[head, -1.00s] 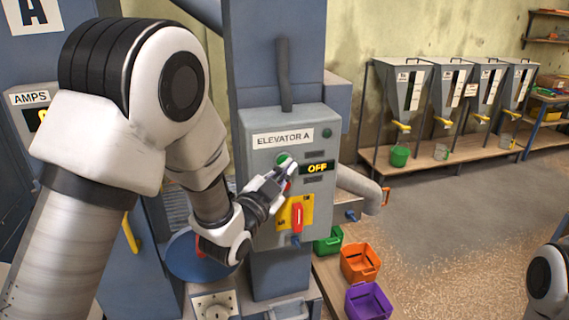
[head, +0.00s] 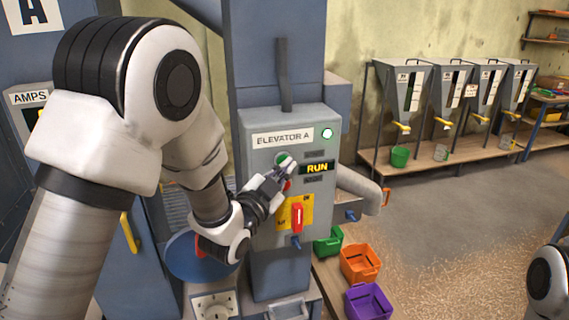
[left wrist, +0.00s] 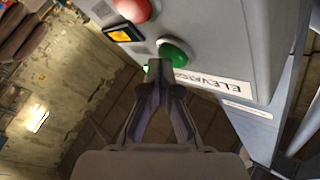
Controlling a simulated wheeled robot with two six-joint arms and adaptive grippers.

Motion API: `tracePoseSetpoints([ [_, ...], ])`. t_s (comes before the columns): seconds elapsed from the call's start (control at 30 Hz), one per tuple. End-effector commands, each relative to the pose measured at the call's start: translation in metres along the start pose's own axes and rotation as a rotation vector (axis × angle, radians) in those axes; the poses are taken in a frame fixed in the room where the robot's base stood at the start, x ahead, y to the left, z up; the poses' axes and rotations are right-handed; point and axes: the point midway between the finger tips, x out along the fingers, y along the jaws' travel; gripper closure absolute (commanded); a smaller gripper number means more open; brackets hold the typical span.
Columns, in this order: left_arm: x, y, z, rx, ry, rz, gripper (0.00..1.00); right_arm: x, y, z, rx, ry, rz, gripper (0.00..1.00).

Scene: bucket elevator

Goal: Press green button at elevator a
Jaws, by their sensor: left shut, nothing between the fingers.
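The grey control box labelled ELEVATOR A (head: 262,120) stands in the middle of the head view. Its green button (head: 283,158) shows just above my left gripper, and its display (head: 317,168) reads RUN. A white-green lamp (head: 327,134) is lit at the top right of the box. My left gripper (head: 288,170) is shut and empty, its tips close to the green button. In the left wrist view the green button (left wrist: 177,54) is just beyond the shut fingertips (left wrist: 158,66); I cannot tell whether they touch. A red button (left wrist: 134,8) sits beside it.
Below the green button is a yellow plate with a red switch handle (head: 297,218). Green, orange (head: 360,262) and purple (head: 368,301) bins stand below right of the box. Several hoppers stand on a bench (head: 440,165) at the back.

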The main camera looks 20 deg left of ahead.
Motion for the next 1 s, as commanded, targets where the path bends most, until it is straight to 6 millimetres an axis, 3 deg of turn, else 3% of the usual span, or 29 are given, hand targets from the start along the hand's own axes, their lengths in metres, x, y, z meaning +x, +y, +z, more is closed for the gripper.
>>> tracePoseSetpoints([
  [0.57, -0.011, 0.008, -0.007, 0.001, 0.0, 0.001, 1.0, 0.006, 0.0, 0.0, 0.0, 0.0, 0.0, 0.49],
  [1.0, -0.04, 0.03, -0.028, 0.003, 0.001, 0.003, 1.0, 0.015, 0.0, 0.0, 0.0, 0.0, 0.0, 0.49],
])
